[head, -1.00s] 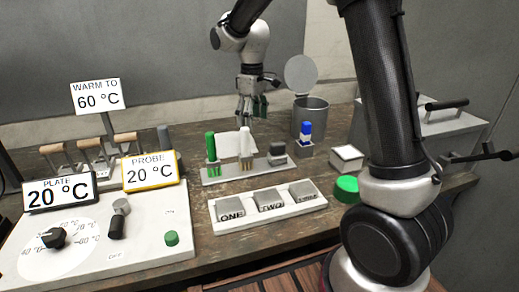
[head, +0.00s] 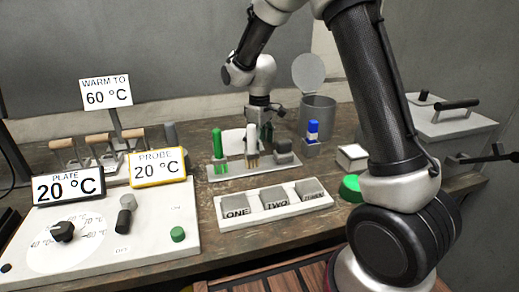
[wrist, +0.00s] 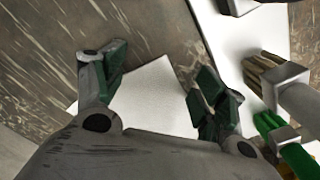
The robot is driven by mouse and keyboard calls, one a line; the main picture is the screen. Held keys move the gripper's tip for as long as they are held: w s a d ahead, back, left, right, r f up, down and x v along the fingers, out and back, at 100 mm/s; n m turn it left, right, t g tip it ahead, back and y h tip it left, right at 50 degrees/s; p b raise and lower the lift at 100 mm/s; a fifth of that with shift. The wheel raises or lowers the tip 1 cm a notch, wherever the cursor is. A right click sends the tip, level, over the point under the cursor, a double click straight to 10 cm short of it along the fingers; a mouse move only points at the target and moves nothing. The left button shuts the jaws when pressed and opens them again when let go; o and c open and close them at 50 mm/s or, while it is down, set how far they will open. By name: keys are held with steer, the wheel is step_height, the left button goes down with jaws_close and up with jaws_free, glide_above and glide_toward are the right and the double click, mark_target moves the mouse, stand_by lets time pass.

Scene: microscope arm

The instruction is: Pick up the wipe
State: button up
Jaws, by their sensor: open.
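The white wipe (wrist: 155,92) lies flat on the wooden table in the wrist view, partly hidden by my gripper. In the head view a white sheet (head: 233,138), which looks like the wipe, shows behind the brush rack. My gripper (wrist: 160,78) is open and empty, with one finger on each side of the wipe; I cannot tell whether the fingertips touch it. In the head view my gripper (head: 263,130) points down behind the rack, partly hidden.
The rack (head: 220,174) with green and white brushes is close beside my right finger in the wrist view. A metal bin (head: 317,118) with a raised lid and a blue-capped bottle (head: 312,130) stand to the right in the head view. A block tray (head: 240,222) is in front.

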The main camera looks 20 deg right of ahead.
steer(key=shift+f, duration=0.15)
steer(key=shift+f, duration=0.15)
steer(key=shift+s+f, duration=0.1)
steer(key=c, duration=0.7)
steer(key=shift+c, duration=0.2)
step_height(320, 180, up, 3)
steer(key=shift+r, duration=0.15)
steer(key=c, duration=0.8)
step_height(320, 180, up, 8)
steer(key=shift+r, duration=0.15)
jaws_close()
steer(key=shift+r, duration=0.3)
step_height(320, 180, up, 9)
